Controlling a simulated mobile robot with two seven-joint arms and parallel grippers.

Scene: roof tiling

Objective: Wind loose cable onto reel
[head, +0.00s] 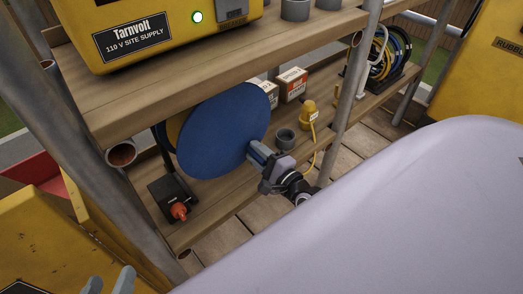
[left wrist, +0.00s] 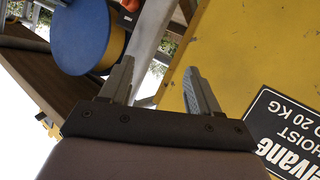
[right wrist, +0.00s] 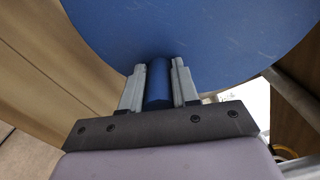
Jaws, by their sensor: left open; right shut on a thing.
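The reel (head: 225,130) shows its round blue face on the lower shelf in the head view. Its yellow drum edge shows behind the face in the left wrist view (left wrist: 78,35). My right gripper (head: 256,150) is shut on the reel's blue crank handle (right wrist: 158,82), which stands out from the blue face. A yellow cable (head: 315,158) hangs at the shelf edge by a yellow plug-like cap (head: 309,111). How it runs to the reel is hidden. My left gripper (left wrist: 158,85) is open and empty; its fingertips show at the bottom left of the head view (head: 109,282).
A black base with an orange knob (head: 179,211) sits at the shelf's near end. A grey cup (head: 286,138), small boxes (head: 291,84) and coiled cables (head: 390,55) share the shelf. Scaffold poles (head: 352,90) and the upper shelf (head: 220,62) frame it. A yellow hoist (left wrist: 255,50) is beside my left gripper.

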